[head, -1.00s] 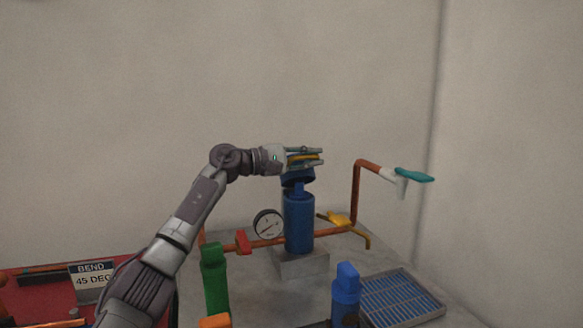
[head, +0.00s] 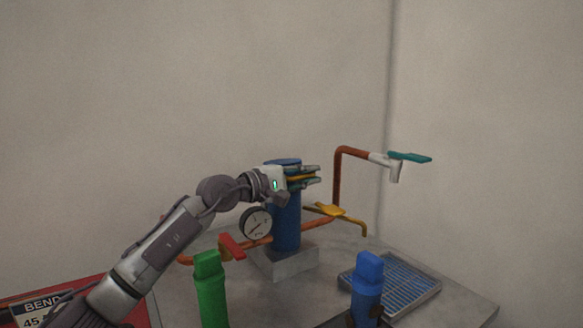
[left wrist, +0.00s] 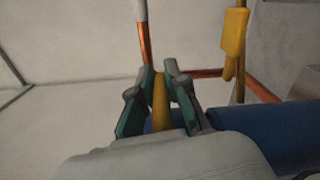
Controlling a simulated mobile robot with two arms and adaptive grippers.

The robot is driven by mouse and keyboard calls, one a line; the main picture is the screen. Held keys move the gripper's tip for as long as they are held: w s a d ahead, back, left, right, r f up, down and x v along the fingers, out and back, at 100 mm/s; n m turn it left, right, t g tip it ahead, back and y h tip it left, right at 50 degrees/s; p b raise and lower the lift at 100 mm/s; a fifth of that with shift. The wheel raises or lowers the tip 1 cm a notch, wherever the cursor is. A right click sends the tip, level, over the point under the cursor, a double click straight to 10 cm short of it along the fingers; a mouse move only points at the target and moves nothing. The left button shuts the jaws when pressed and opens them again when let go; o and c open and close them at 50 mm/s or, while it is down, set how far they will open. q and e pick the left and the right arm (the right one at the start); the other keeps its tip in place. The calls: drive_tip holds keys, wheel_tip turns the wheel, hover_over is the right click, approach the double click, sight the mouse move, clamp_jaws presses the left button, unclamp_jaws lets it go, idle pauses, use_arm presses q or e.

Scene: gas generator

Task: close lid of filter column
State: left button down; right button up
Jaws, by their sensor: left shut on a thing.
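The blue filter column (head: 287,229) stands upright on a grey block. A blue round top (head: 282,162), seemingly its lid, shows at the column's upper end, just behind my left gripper (head: 316,178). The gripper hides the join, so I cannot tell whether the lid sits flush. The left gripper is shut on a yellow handle (head: 299,179). In the left wrist view the yellow handle (left wrist: 160,100) stands between the green-grey fingers, with the blue column (left wrist: 265,135) to the right. My right gripper does not show.
A pressure gauge (head: 256,223) and red valve handle (head: 231,247) are left of the column. A yellow valve handle (head: 328,209) and copper pipe with teal-handled tap (head: 409,157) are right. Green (head: 210,290) and blue bottles (head: 367,288) stand in front, near a blue grate (head: 412,285).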

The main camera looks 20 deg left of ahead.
use_arm(q)
drive_tip(key=shift+a+f, duration=0.1)
drive_tip(key=shift+f, duration=0.25)
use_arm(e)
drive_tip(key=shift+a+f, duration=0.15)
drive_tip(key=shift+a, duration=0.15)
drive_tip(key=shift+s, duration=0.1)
use_arm(q)
drive_tip(key=c, duration=1.2)
unclamp_jaws()
drive_tip(key=shift+w, duration=0.1)
drive_tip(key=shift+r, duration=0.1)
drive_tip(key=shift+a, duration=0.1)
drive_tip(key=v, duration=1.2)
